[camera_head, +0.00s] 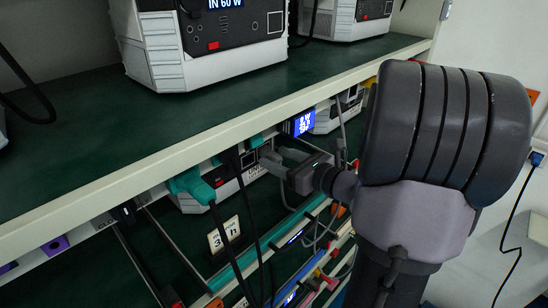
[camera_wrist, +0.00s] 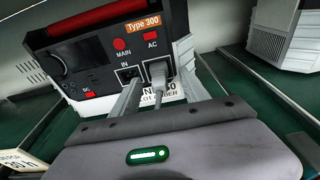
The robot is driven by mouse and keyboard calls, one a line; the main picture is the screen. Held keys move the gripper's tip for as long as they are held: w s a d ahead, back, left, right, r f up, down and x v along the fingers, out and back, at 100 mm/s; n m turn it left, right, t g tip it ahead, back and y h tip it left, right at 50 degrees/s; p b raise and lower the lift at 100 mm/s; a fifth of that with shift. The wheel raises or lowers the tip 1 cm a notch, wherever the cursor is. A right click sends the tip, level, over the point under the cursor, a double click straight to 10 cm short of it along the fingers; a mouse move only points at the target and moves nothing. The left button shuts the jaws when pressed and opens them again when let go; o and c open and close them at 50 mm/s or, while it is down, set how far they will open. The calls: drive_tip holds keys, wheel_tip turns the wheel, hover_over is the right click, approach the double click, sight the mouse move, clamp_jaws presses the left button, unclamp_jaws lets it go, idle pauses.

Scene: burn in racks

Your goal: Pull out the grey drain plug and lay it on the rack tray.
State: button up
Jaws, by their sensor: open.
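The grey plug (camera_wrist: 158,72) sits in a socket on the front of a power unit (camera_wrist: 85,55) labelled Type 300, under the AC button. Its grey cable runs down between my fingers. My gripper (camera_wrist: 160,80) is open, with one finger on each side of the plug. I cannot tell whether either finger touches it. In the head view my gripper (camera_head: 284,168) reaches in below the upper shelf's edge, and the plug cannot be made out clearly there. The dark green rack tray (camera_wrist: 25,118) shows beside the unit in the wrist view.
Teal plugs (camera_head: 193,184) with hanging black cables are left of my gripper in the head view. A small number card (camera_head: 224,235) stands below them. The upper shelf's pale edge (camera_head: 205,140) runs above my gripper. Another unit (camera_wrist: 275,35) stands at the right in the wrist view.

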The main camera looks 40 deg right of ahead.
drive_tip(key=shift+w+a+f, duration=0.1)
drive_tip(key=shift+w+f, duration=0.05)
drive_tip(key=shift+w, duration=0.75)
clamp_jaws()
idle(1.1)
